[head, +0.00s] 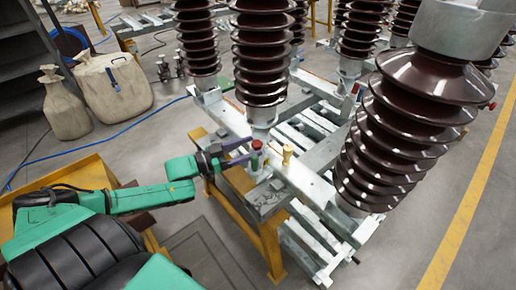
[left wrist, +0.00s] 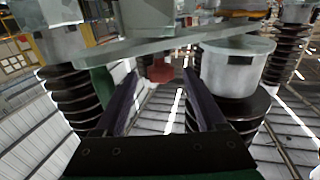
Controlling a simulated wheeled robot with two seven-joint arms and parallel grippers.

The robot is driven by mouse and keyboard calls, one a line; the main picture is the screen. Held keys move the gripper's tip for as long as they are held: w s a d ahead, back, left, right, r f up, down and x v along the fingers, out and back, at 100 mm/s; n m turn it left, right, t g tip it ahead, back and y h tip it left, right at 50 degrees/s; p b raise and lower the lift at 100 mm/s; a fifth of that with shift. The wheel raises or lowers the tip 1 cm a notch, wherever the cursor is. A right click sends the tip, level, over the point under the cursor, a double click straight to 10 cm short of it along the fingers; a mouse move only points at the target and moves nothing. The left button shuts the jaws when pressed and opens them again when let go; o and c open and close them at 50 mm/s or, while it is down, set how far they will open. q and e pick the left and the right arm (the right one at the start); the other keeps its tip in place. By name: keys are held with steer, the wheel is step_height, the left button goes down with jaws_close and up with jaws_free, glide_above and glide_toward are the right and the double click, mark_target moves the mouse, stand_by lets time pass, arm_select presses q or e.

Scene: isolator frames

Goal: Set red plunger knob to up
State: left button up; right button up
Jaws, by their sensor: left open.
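The red plunger knob (head: 257,145) stands on the metal frame beside the base of a brown insulator in the head view. My left gripper (head: 247,149) reaches it from the left, with its two dark fingers apart and their tips beside the knob. In the left wrist view the red knob (left wrist: 161,71) shows between the fingertips of the open left gripper (left wrist: 160,76). I cannot tell whether either finger touches it. My right gripper is not in view.
A green knob (head: 254,162) sits close below the red one, and a yellow knob (head: 287,155) stands to the right. Tall brown ribbed insulators (head: 262,60) rise close behind and to the right. A yellow stand (head: 268,245) is under the frame. Sacks (head: 112,85) stand on the floor at left.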

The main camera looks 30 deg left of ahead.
mark_target(258, 143)
arm_select(q)
steer(key=shift+x, duration=1.7)
jaws_close()
